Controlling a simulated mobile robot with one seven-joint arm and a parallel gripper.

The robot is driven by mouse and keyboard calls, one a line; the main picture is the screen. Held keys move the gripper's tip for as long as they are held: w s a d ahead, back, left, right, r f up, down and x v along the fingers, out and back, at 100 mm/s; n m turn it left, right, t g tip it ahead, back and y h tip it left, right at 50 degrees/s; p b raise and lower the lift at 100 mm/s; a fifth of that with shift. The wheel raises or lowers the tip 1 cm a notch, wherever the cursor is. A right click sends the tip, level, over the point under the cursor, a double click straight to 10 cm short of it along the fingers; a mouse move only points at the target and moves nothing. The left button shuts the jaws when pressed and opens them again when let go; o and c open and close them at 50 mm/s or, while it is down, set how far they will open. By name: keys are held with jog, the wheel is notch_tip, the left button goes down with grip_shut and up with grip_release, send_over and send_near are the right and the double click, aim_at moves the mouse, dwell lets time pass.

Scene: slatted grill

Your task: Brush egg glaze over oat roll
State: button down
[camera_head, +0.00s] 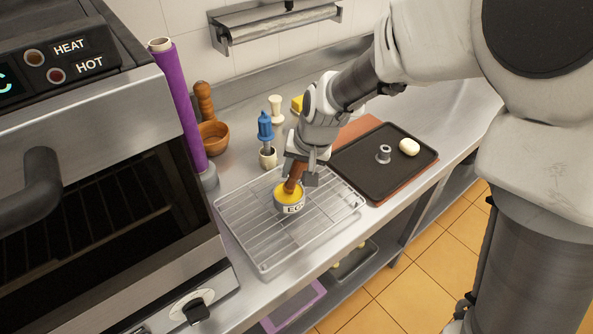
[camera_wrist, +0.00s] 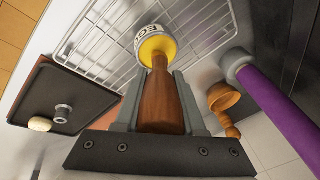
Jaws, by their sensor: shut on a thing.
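My gripper (camera_head: 306,172) is shut on a brown wooden brush handle (camera_wrist: 160,101). The brush's lower end is in the egg glaze cup (camera_head: 290,208), a small grey cup of yellow glaze with "EG" lettering showing. The cup (camera_wrist: 143,42) stands on the wire rack in both views; the bristles are hidden in it. A pale oval roll (camera_head: 409,146) lies on the dark tray (camera_head: 357,164) to the right of my gripper; it also shows in the wrist view (camera_wrist: 40,125).
The wire rack (camera_head: 252,228) lies on the steel counter. A small metal cylinder (camera_head: 383,153) stands on the tray. A blue-topped tool (camera_head: 265,130) in a holder, a wooden bowl (camera_head: 213,138) and a purple roll (camera_head: 180,108) stand behind. An oven (camera_head: 100,190) is at left.

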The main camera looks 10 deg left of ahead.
dwell(0.4)
jog(key=shift+r+p, duration=2.45)
jog(key=shift+r, duration=1.05)
